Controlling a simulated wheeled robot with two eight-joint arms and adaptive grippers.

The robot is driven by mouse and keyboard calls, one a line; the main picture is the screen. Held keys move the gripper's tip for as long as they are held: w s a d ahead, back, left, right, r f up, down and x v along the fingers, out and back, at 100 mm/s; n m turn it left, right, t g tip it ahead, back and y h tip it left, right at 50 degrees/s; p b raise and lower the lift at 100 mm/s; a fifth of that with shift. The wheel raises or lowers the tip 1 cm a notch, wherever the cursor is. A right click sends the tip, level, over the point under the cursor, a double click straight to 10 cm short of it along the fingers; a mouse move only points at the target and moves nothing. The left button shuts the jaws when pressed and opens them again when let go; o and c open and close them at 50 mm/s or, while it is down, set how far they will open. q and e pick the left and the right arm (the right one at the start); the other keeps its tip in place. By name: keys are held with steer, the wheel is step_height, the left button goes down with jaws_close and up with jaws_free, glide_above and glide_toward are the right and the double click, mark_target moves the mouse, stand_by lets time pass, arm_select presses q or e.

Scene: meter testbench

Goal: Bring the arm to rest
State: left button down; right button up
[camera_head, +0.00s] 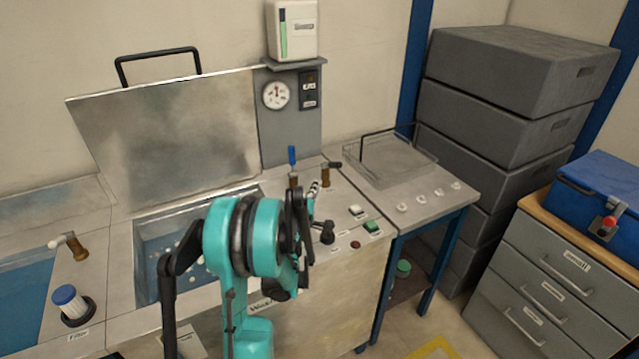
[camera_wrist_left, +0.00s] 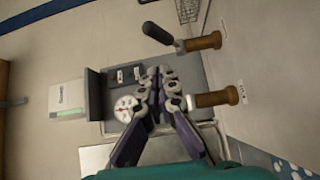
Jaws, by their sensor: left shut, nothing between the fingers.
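My left arm, teal with dark joints, rises in front of the bench in the head view. Its left gripper (camera_head: 313,188) is partly hidden by its own wrist and sits over the bench top near the brass valves. In the left wrist view the gripper's fingers (camera_wrist_left: 160,78) are together with nothing between them. They appear in front of the grey panel (camera_wrist_left: 175,70) with the round gauge (camera_wrist_left: 125,108), apart from it as far as I can tell. My right gripper is in neither view.
The open basin (camera_head: 150,245) lies behind my arm, its lid (camera_head: 170,135) raised. Grey crates (camera_head: 500,120) are stacked at right, beside a drawer cabinet (camera_head: 550,285).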

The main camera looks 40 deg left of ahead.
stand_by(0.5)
arm_select(q)
steer(key=s+d+r+m+g+h, duration=0.15)
steer(key=d+m+h, duration=0.4)
steer(key=d, duration=0.85)
steer(key=s+d+r+m+g+h, duration=0.1)
steer(key=s+d+r+m+h, duration=0.15)
steer(key=d+m, duration=0.85)
steer(key=s+d+f+m+g+h, duration=0.1)
steer(key=s+d+f+m+g, duration=0.25)
steer(key=s+d, duration=0.8)
steer(key=s+f+m+g+y, duration=0.1)
steer(key=s+f+m+g, duration=0.1)
steer(key=s, duration=0.7)
steer(key=shift+s+f+m+g+y, duration=0.3)
steer(key=shift+f+m+g, duration=0.1)
steer(key=shift+f+g, duration=0.35)
